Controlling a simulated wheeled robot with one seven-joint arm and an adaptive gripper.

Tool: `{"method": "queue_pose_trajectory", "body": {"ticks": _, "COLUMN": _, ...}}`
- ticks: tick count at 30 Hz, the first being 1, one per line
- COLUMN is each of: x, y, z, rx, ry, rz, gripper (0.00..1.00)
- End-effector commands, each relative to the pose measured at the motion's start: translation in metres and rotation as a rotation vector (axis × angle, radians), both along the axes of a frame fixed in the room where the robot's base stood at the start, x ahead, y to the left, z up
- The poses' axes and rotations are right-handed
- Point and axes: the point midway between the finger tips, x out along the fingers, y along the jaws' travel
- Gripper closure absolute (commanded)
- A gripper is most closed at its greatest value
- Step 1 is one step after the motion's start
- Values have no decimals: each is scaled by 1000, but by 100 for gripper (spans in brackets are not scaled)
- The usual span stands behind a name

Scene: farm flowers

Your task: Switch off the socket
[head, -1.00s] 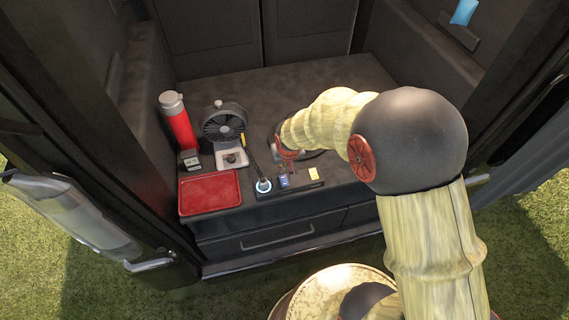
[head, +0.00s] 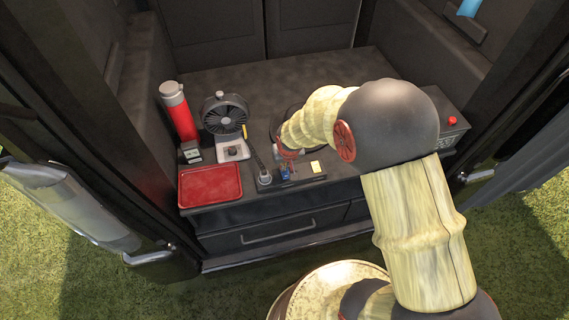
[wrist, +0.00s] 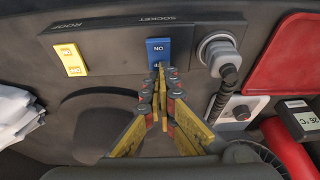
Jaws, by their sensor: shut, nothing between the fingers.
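The switch panel (head: 300,181) lies near the counter's front edge. Its blue switch (wrist: 157,48), labelled SOCKET and marked ON, also shows in the head view (head: 284,173). A grey plug (wrist: 220,55) with a black cable sits in the socket beside it; in the head view the plug (head: 265,180) shows no glowing ring. My gripper (wrist: 160,68) is shut and empty, its tips at the lower end of the blue switch and partly covering it. Whether they touch, I cannot tell. In the head view my arm partly hides the gripper.
A yellow switch (wrist: 71,60) labelled ROOF is on the same panel. A fan (head: 224,120), red flask (head: 178,112), small thermometer display (head: 191,152) and red tray (head: 210,185) stand to the left. A box with a red button (head: 452,121) is at the right.

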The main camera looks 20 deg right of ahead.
Motion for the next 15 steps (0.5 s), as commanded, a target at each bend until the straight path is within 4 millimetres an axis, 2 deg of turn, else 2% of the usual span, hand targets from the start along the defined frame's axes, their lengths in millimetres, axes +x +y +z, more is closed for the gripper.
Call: {"method": "queue_pose_trajectory", "body": {"ticks": 15, "x": -10, "y": 0, "z": 3, "rx": -1, "ry": 2, "rz": 0, "gripper": 100}}
